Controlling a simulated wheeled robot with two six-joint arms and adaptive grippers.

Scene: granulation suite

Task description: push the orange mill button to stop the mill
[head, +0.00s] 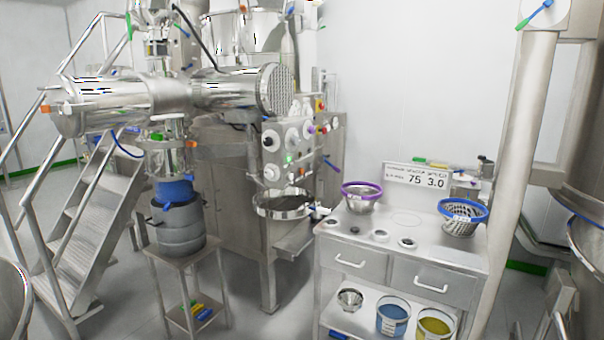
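A steel control panel (286,148) with several white round dials and knobs faces me at the middle of the head view. A small green light (288,159) glows on it. A small orange part (190,144) sticks out from the steel housing (168,142) under the horizontal cylinder, left of the panel. Another orange part (46,108) is at the cylinder's far left end. I cannot tell which of these, if either, is the mill button. Neither of my grippers is in view.
A grey drum (181,222) stands on a small steel table (181,255) below the housing. Steel stairs (98,225) are at left. A drawer bench (390,262) with a purple-rimmed bowl (361,197) and a blue-rimmed basket (462,217) is at right. Floor shows in front.

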